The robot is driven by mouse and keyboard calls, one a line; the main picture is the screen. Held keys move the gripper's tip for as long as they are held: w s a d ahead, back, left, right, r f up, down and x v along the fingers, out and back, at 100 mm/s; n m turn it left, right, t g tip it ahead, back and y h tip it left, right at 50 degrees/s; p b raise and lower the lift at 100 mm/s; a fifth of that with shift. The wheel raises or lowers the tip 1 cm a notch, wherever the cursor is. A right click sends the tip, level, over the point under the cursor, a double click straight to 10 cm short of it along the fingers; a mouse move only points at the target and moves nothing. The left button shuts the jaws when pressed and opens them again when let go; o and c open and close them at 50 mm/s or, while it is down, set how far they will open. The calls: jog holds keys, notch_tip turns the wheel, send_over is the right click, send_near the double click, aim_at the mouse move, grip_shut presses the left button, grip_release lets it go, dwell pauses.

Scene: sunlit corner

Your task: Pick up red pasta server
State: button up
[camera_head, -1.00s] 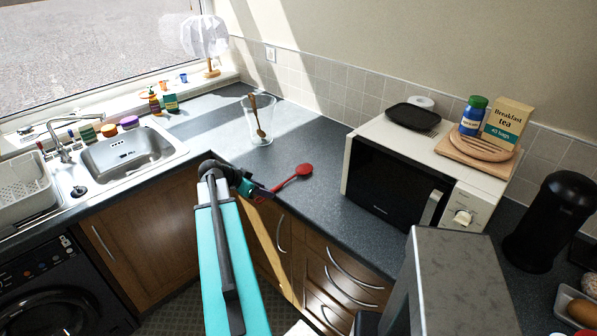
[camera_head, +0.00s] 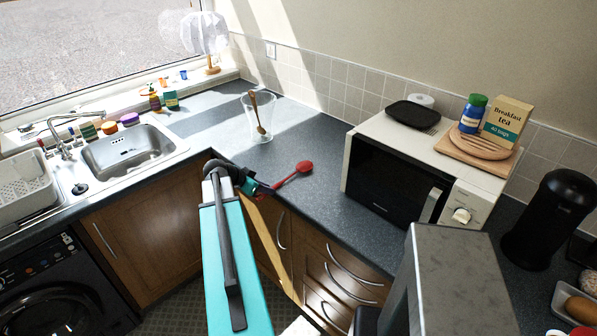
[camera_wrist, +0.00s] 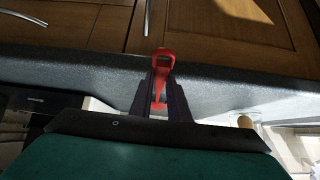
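The red pasta server (camera_head: 292,179) is at the front edge of the dark worktop, left of the microwave. Its head points up and right, and its handle runs down left to my gripper (camera_head: 264,190). In the wrist view, the red handle (camera_wrist: 162,62) runs between the two dark fingers of my gripper (camera_wrist: 161,92), with its looped end sticking out beyond them. The fingers look shut on the handle. I cannot tell whether the server's head still touches the worktop.
A clear jug with wooden utensils (camera_head: 258,120) stands behind the server. The microwave (camera_head: 400,185) stands to the right, with a grey box-like block (camera_head: 455,280) in front. The sink (camera_head: 125,150) is at left. Drawers (camera_head: 340,280) lie below the worktop edge.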

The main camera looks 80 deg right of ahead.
grip_shut()
